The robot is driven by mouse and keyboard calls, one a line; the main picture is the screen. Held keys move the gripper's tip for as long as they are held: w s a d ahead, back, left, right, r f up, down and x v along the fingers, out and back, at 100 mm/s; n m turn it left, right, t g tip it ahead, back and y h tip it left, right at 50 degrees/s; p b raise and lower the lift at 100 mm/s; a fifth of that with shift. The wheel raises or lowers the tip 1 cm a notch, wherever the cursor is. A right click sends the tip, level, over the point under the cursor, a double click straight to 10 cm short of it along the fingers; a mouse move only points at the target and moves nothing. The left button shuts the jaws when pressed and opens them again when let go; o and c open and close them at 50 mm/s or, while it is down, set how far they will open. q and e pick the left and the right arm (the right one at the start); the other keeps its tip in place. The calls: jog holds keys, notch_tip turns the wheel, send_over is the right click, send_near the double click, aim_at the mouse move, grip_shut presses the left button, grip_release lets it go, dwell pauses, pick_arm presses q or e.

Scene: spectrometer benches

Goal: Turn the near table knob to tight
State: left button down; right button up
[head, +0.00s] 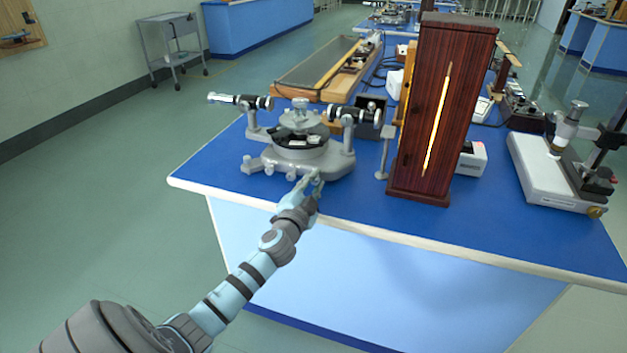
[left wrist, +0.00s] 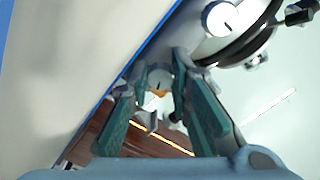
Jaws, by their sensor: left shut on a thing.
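The grey spectrometer (head: 300,140) stands near the left corner of the blue bench, with a round black and silver table in its middle and a dark tube to each side. My left gripper (head: 313,181) reaches the front of its base from below left. In the left wrist view my left gripper (left wrist: 158,72) has its two teal fingers on either side of a small pale round knob (left wrist: 159,79), and it is shut on it. The fingers hide part of the knob. The knob itself cannot be made out in the head view. My right gripper is not in view.
A tall dark wooden box (head: 441,110) with a glowing slit stands right of the spectrometer. A long wooden tray (head: 325,68) lies behind. A white-based instrument (head: 560,170) stands at the right. The blue bench top (head: 480,215) is bare along its front edge.

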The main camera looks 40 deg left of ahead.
pick_arm(q)
jog(key=shift+m, duration=1)
jog(key=shift+m+p, duration=0.4)
jog(key=shift+m, duration=0.2)
jog(key=c, duration=1.5)
grip_release()
jog(key=shift+o, duration=0.2)
